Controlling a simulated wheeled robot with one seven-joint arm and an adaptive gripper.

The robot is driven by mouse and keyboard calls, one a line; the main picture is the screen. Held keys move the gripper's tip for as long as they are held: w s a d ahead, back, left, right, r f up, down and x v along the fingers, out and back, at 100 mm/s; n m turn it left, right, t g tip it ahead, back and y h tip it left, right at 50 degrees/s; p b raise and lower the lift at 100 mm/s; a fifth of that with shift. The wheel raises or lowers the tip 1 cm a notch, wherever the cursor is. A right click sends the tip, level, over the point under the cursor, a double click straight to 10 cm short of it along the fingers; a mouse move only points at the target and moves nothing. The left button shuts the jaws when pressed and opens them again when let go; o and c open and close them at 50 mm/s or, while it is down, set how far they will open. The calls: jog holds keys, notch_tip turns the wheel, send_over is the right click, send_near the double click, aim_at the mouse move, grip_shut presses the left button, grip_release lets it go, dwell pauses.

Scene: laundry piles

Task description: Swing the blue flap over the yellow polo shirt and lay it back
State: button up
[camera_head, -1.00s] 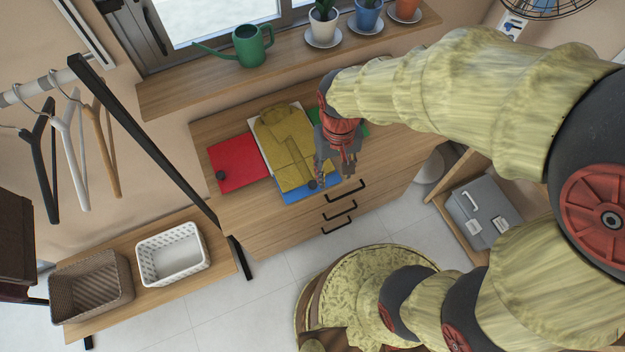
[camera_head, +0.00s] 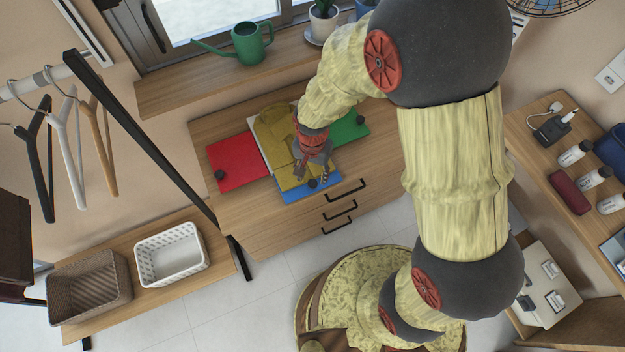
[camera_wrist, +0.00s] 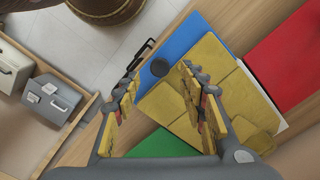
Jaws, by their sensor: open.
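The folded yellow polo shirt (camera_head: 276,124) lies on the folding board's white middle panel, also in the wrist view (camera_wrist: 245,98). The blue flap (camera_head: 292,195) lies flat at the board's front edge, with a dark round knob (camera_head: 312,184) on it. The wrist view shows the blue flap (camera_wrist: 196,38) and knob (camera_wrist: 159,67) beyond my fingertips. My gripper (camera_head: 313,178) is open and empty, above the front of the shirt and close to the knob; I cannot tell the exact height. My gripper hides part of the shirt.
The red flap (camera_head: 238,162) lies flat at the left and the green flap (camera_head: 347,130) at the right. The board rests on a wooden dresser (camera_head: 250,215) with black handles. A windowsill (camera_head: 185,90) with a green watering can (camera_head: 249,44) is behind.

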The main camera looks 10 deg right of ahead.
aim_at(312, 183)
notch_tip(312, 183, down, 4)
jog(key=shift+f+b, duration=0.1)
jog(key=shift+b, duration=0.35)
jog(key=shift+c, duration=0.2)
grip_shut()
dwell(0.6)
